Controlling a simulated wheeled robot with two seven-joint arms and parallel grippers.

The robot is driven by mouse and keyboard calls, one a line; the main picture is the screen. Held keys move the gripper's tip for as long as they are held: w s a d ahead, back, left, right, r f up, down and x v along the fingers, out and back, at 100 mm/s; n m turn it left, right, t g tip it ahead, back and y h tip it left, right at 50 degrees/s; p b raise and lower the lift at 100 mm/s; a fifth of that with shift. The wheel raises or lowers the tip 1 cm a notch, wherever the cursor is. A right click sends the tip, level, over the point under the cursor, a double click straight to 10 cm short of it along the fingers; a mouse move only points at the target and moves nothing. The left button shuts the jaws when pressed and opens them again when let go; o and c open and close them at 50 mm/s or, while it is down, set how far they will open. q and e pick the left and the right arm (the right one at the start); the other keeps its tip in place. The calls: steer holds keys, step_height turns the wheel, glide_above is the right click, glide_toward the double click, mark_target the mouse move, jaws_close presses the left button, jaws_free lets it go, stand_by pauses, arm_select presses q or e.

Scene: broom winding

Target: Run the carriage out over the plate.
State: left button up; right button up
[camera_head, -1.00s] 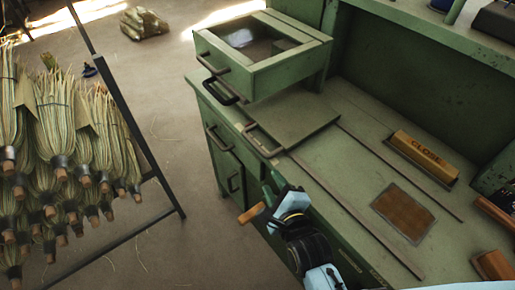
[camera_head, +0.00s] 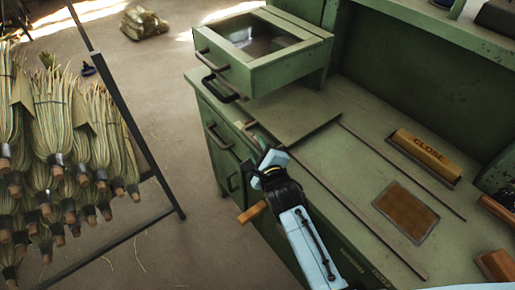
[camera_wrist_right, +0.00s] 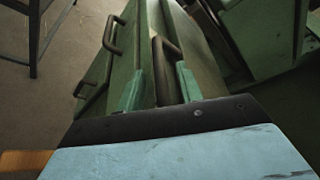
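The carriage seems to be the flat green slab (camera_head: 300,115) with a dark bar handle (camera_head: 249,128) at its near left edge. It sits at the upper left end of two thin rails on the green bench. The brown square plate (camera_head: 406,212) lies farther right between the rails, apart from the slab. My right gripper (camera_head: 272,158) is at the handle and hides part of it. In the right wrist view the handle (camera_wrist_right: 160,75) shows between the two green fingers (camera_wrist_right: 158,92), which stand apart with space around the bar. My left gripper is not in view.
A green box with a glass top (camera_head: 262,45) stands above the slab's far end. A wooden block marked CLOSE (camera_head: 424,152) lies beyond the far rail. A wooden knob (camera_head: 252,212) juts from the bench front. A rack of broom bundles (camera_head: 60,130) stands left.

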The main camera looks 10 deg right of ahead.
steer(key=shift+w+a+f, duration=0.1)
steer(key=shift+w, duration=0.3)
jaws_close()
